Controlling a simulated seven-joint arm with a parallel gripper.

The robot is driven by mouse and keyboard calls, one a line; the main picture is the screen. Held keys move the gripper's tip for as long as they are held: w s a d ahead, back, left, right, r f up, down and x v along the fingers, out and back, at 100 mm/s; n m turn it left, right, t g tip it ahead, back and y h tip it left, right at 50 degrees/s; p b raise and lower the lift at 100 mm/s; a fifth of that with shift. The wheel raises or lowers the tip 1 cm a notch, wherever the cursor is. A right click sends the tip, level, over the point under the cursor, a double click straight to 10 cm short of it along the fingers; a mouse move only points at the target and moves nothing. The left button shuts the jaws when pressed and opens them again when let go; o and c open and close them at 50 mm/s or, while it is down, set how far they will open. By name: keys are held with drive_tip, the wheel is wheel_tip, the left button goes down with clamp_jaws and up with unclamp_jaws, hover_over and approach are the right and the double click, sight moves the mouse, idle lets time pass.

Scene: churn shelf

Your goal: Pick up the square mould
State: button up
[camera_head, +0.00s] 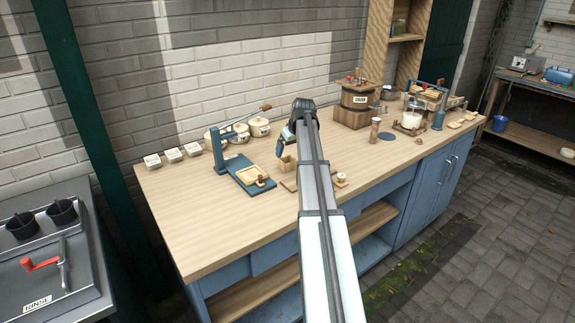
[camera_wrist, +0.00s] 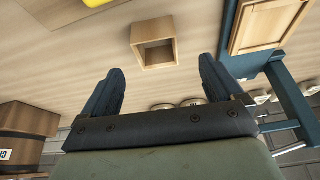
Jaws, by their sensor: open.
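The square mould (camera_wrist: 136,46) is a small, light wooden box with a square opening, standing on the wooden worktop. In the wrist view it lies ahead of my gripper (camera_wrist: 161,66), between the lines of the two dark fingers. The fingers are apart with nothing between them. In the head view the mould (camera_head: 287,163) sits in the middle of the worktop, just below my gripper (camera_head: 283,142) and partly beside my arm. I cannot tell the exact height of the fingers above it.
A blue press with a wooden tray (camera_head: 247,175) stands left of the mould. Lidded pots (camera_head: 259,127) stand behind it, and a wooden churn (camera_head: 354,100) stands to the right. The worktop's left front (camera_head: 190,225) is clear.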

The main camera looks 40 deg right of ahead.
sight(288, 160)
drive_tip(key=shift+d+x, duration=0.15)
drive_tip(key=shift+x, duration=1.8)
drive_tip(key=shift+d+x, duration=0.1)
drive_tip(key=shift+x, duration=1.9)
drive_tip(key=shift+r, duration=0.1)
drive_tip(key=c, duration=1)
